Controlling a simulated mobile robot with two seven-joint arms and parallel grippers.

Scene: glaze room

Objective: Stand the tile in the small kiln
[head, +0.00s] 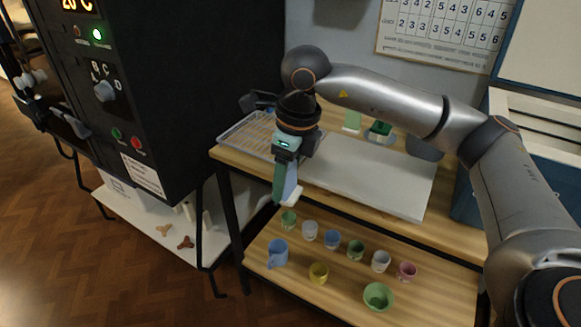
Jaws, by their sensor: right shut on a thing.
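My right gripper (286,178) points down in front of the work table's front edge, at the left end of its top. It is shut on a thin tile (292,192), which looks pale with a green part beside it. The jaws partly hide the tile, and I cannot tell its exact outline. A black kiln-like cabinet (165,90) with a lit display, a lettered dial and red and green buttons stands at the left. Its chamber opening does not show, and I cannot tell if it is the small kiln. My left gripper is not in view.
A wire-rack tray (232,137) and a white board (390,187) lie on the table top. Several cups, a blue jug (277,254) and a green bowl (378,297) stand on the lower shelf (440,300). A blue box (466,205) stands at right. The floor at front left is clear.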

